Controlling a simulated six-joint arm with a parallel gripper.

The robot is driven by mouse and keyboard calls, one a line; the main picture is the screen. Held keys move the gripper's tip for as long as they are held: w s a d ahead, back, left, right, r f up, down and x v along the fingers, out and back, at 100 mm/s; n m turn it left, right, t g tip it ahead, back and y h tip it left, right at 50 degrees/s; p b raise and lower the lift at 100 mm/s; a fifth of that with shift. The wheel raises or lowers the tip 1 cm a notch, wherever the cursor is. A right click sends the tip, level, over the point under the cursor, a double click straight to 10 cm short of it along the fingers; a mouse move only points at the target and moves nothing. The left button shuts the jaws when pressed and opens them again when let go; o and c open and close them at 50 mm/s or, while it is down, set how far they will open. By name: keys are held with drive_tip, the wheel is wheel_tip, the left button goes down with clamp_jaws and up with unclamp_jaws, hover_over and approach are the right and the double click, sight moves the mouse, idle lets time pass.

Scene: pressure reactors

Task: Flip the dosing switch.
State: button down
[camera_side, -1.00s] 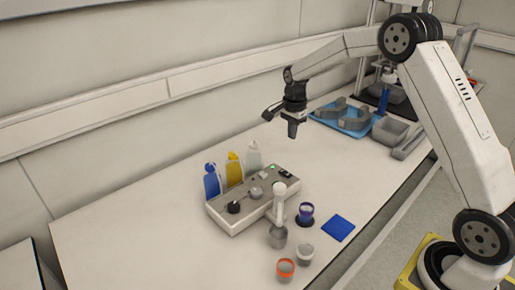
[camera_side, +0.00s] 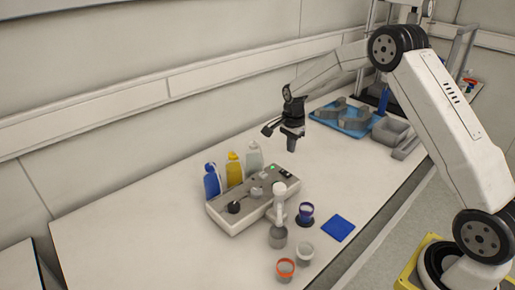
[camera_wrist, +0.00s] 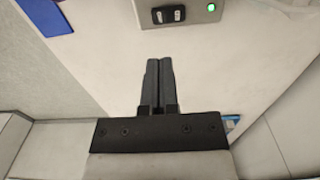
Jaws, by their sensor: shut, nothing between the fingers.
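The dosing unit is a long pale grey box (camera_side: 235,221) on the table in the side view. A small black switch (camera_side: 284,170) sits at its right end beside a green light (camera_side: 272,167). In the wrist view the black rocker switch (camera_wrist: 168,15) is at the top edge, with the lit green light (camera_wrist: 211,7) to its right; which way the switch is flipped I cannot tell. My gripper (camera_side: 291,149) is shut and empty, pointing down, above and a little behind the switch end of the box and apart from it. Its fingers (camera_wrist: 159,64) are together in the wrist view.
Blue, yellow and white bottles (camera_side: 233,169) stand behind the box. A white dispenser arm (camera_side: 280,205), several small cups (camera_side: 304,252) and a blue square pad (camera_side: 338,228) are in front. A blue tray (camera_side: 345,122) with grey parts lies at the back right.

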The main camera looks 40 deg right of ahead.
sight(286, 172)
wheel_tip(286, 172, down, 9)
drive_tip(key=shift+r, duration=0.1)
idle(0.4)
drive_tip(key=shift+s+f, duration=0.15)
drive_tip(key=shift+f, duration=0.25)
idle(0.4)
drive_tip(key=shift+w+r, duration=0.25)
drive_tip(key=shift+w, duration=0.55)
drive_tip(key=shift+r, duration=0.15)
wheel_tip(286, 172, up, 14)
idle(0.6)
